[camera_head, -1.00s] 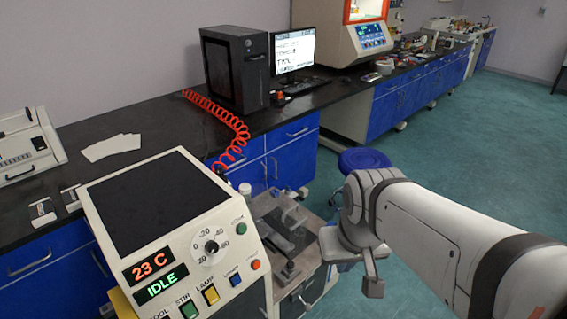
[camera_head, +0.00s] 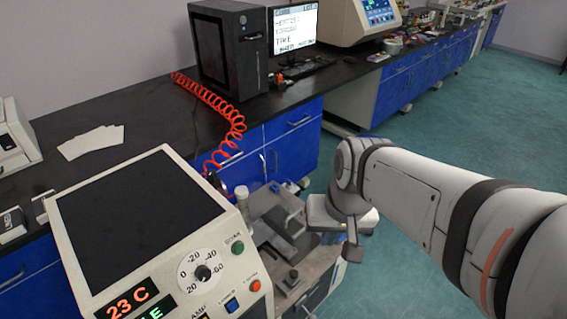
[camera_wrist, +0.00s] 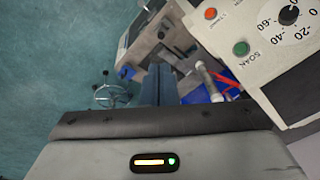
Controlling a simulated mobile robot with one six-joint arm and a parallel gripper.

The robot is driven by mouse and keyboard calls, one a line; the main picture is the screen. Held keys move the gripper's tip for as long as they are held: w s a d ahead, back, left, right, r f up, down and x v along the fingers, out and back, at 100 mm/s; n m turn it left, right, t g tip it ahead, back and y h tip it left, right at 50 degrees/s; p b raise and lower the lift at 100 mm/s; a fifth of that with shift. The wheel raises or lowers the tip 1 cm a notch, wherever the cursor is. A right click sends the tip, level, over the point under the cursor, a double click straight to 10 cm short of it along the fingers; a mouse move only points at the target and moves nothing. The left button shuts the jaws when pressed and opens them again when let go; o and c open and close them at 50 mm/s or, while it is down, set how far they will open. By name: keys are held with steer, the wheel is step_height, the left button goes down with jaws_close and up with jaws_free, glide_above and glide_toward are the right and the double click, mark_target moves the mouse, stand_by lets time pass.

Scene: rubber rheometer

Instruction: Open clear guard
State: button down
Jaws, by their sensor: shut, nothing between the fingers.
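The tester (camera_head: 235,235) stands at the lower left in the head view, with a dark top, a dial and a "23 C" display. The work area (camera_head: 290,270) is to its right, with a grey metal bed and a small handle. What looks like the clear guard (camera_head: 272,207) is over this area; its see-through edges are hard to make out. In the wrist view my gripper (camera_wrist: 158,85) has its fingers together and empty, pointing towards the work area, with the panel at upper right. I see no contact with the guard.
A black bench (camera_head: 120,110) runs along the wall with a computer tower (camera_head: 228,55), a monitor (camera_head: 293,30) and loose white sheets (camera_head: 92,142). A red coiled hose (camera_head: 212,100) hangs near the tester. Open floor (camera_head: 480,130) lies to the right.

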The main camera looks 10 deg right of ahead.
steer(key=w+a+f+m+y+b, duration=0.2)
steer(key=f+m+b, duration=0.2)
steer(key=f, duration=0.2)
steer(key=w+a+f+m+y+b, duration=0.1)
steer(key=f+m+y+b, duration=0.15)
steer(key=f+b, duration=0.3)
steer(key=m+t+y+b, duration=0.3)
steer(key=m+t+b, duration=0.6)
steer(key=m+b, duration=1.05)
glide_toward(300, 228)
step_height(300, 228, up, 2)
steer(key=m+p, duration=0.2)
steer(key=shift+n, duration=0.3)
steer(key=b+x, duration=0.1)
steer(key=x, duration=0.2)
steer(key=b+x, duration=0.1)
steer(key=x, duration=0.2)
steer(key=b+x, duration=0.1)
steer(key=x, duration=0.2)
steer(key=shift+w+a+r, duration=0.25)
steer(key=shift+w+a, duration=0.1)
steer(key=shift+r, duration=0.15)
